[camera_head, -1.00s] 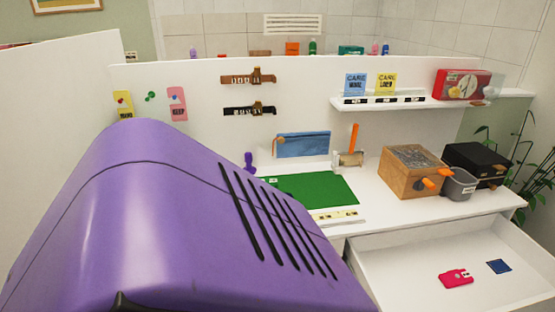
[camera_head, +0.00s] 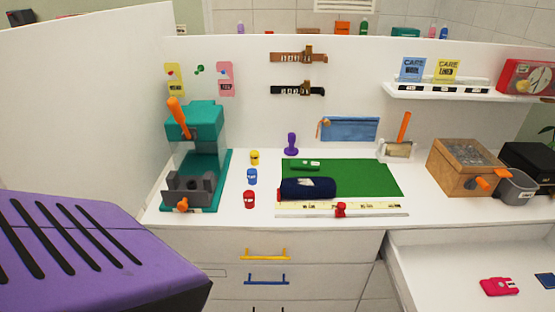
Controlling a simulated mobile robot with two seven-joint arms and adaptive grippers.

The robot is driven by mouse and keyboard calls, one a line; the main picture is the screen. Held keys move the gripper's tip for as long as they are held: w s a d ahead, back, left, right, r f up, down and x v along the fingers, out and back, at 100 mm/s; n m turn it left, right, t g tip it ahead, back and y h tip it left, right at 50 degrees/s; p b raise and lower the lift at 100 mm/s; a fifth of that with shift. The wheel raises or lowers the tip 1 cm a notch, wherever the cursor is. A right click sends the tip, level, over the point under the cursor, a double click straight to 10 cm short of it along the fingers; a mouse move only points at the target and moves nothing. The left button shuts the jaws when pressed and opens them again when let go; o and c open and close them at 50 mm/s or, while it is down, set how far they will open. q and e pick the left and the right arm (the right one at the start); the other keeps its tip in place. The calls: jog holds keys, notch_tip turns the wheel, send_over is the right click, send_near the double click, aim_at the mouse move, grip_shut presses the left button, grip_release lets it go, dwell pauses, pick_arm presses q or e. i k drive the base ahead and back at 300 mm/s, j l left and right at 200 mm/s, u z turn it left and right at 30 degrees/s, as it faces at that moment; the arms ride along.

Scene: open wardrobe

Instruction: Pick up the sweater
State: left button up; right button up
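I see no sweater in the view. A dark navy, soft-looking rounded item (camera_head: 308,188) lies at the front left of a green mat (camera_head: 368,178); I cannot tell what it is. Neither gripper shows. A large purple shell with black slots (camera_head: 90,250) fills the lower left, close to the camera, and hides what is behind it; I cannot tell whether it is part of my arm.
A teal press with an orange handle (camera_head: 194,122) stands on the white desk at left. Small pots (camera_head: 252,176) stand beside it. A wooden box (camera_head: 465,168) and grey bin (camera_head: 515,188) stand at right. A drawer (camera_head: 430,272) below is open.

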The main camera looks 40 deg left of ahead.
aim_at(298, 188)
jog(key=u, duration=1.1)
jog(key=i+j+z, duration=0.25)
jog(key=k+l, duration=0.1)
jog(key=l, duration=0.05)
